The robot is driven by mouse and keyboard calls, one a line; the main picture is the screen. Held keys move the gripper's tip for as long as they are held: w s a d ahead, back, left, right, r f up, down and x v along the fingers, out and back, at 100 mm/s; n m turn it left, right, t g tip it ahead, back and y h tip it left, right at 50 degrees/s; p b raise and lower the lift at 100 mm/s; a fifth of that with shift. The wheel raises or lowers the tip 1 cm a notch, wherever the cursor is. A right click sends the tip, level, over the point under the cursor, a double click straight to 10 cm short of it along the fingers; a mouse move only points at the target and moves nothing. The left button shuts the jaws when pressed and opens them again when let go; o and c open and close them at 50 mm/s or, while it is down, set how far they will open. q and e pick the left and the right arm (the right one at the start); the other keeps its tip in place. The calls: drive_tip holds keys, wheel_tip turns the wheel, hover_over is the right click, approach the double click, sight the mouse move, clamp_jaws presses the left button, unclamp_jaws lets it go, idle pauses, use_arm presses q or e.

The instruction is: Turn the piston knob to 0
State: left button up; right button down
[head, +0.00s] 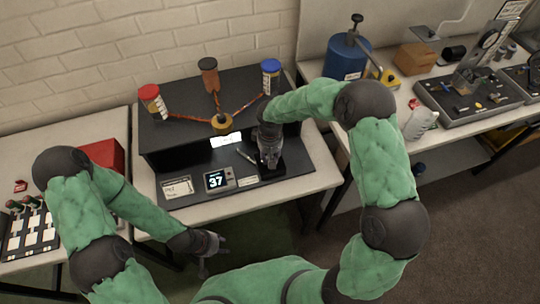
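No piston knob can be made out; my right gripper (269,163) covers part of the unit's front ledge, right of the display. That gripper points down at the ledge, and its fingers are too dark and small to tell whether they hold anything. My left gripper (214,251) hangs in front of the bench, below the display and apart from everything. Its fingers look spread and empty.
Red-capped (152,97), brown (209,74) and blue-capped (270,76) cylinders stand on the unit, joined by orange lines to a brass hub (222,124). A red box (104,154) is on the left bench. A blue tank (347,58) and a grey tray (468,100) are on the right bench.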

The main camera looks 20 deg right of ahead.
idle(0.3)
drive_tip(key=c, duration=0.9)
unclamp_jaws()
drive_tip(key=shift+r, duration=0.1)
wheel_tip(320, 180, up, 12)
drive_tip(key=shift+f, duration=0.2)
